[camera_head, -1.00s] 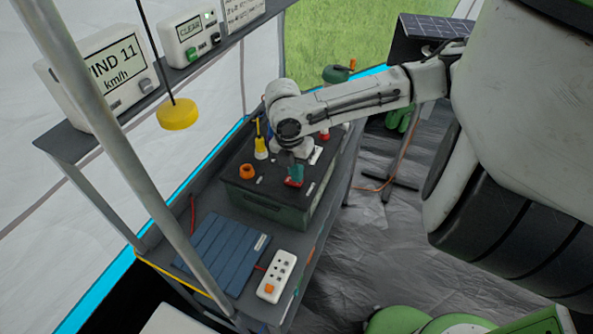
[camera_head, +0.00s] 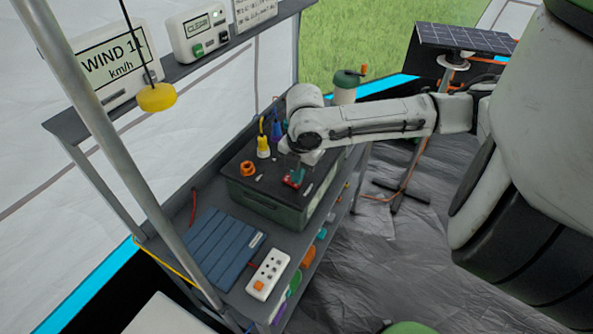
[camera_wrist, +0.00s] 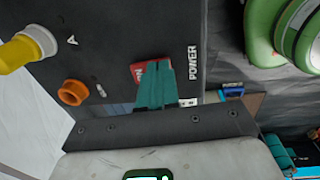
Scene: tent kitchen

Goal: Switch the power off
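The red power switch (camera_wrist: 137,70) sits on the dark box's top, beside a white POWER label (camera_wrist: 192,64). White lettering on the switch is partly hidden by my fingers. My gripper (camera_wrist: 155,72) has its teal fingers together, and their tips overlap the switch's lower right part in the wrist view. I cannot tell whether they touch it. In the head view the red switch (camera_head: 289,181) shows next to my teal fingertips (camera_head: 297,174) on top of the dark box (camera_head: 262,205). How the switch is tilted is not clear.
An orange ring-shaped part (camera_wrist: 72,92) and a yellow plug (camera_wrist: 28,48) are on the same box. A blue folded panel (camera_head: 220,248) and a white power strip (camera_head: 268,274) lie in front. A yellow weight (camera_head: 157,97) hangs at left.

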